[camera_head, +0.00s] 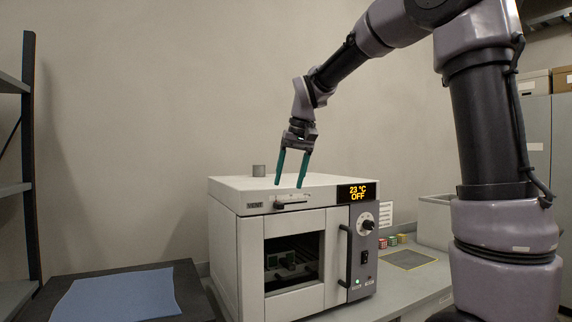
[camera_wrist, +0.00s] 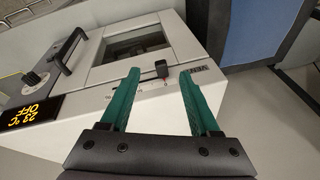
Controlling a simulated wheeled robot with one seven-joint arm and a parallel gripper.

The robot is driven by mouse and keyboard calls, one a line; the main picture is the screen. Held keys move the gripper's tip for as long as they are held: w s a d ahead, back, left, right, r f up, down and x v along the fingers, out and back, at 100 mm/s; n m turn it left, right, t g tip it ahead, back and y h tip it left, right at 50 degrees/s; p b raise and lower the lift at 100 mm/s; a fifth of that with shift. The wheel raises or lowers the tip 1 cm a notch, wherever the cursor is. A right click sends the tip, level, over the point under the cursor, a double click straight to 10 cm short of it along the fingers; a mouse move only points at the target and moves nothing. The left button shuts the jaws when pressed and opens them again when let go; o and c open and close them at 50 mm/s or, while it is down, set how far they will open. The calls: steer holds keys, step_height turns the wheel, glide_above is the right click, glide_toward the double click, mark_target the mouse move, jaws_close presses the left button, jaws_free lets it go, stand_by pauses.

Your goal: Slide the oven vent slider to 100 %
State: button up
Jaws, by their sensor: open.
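The oven (camera_head: 226,228) stands on the bench, with the vent slider (camera_head: 279,205) on its upper front strip, right of the VENT label (camera_head: 255,205). My gripper (camera_head: 288,185) has two teal fingers, apart and empty, pointing down at the oven's top front edge, above the slider. In the wrist view the knob shows between the fingertips (camera_wrist: 160,72); no contact is visible.
The oven display (camera_head: 358,192) reads 23 °C OFF. A door handle (camera_head: 345,255) and a dial (camera_head: 367,225) are on the front. A blue sheet (camera_head: 117,297) lies at left; small colored blocks (camera_head: 393,240) sit at right.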

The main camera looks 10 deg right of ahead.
mark_target(279, 202)
steer(key=w+f+n, duration=0.1)
steer(key=f, duration=0.1)
steer(key=w+a+f+n+t, duration=0.1)
steer(key=w+f, duration=0.1)
steer(key=w+a+f+n, duration=0.1)
steer(key=f, duration=0.1)
steer(key=shift+w+a+f+t+h, duration=0.15)
steer(key=shift+w+t+h, duration=0.05)
steer(key=shift+t+h, duration=0.1)
stand_by(0.3)
jaws_close()
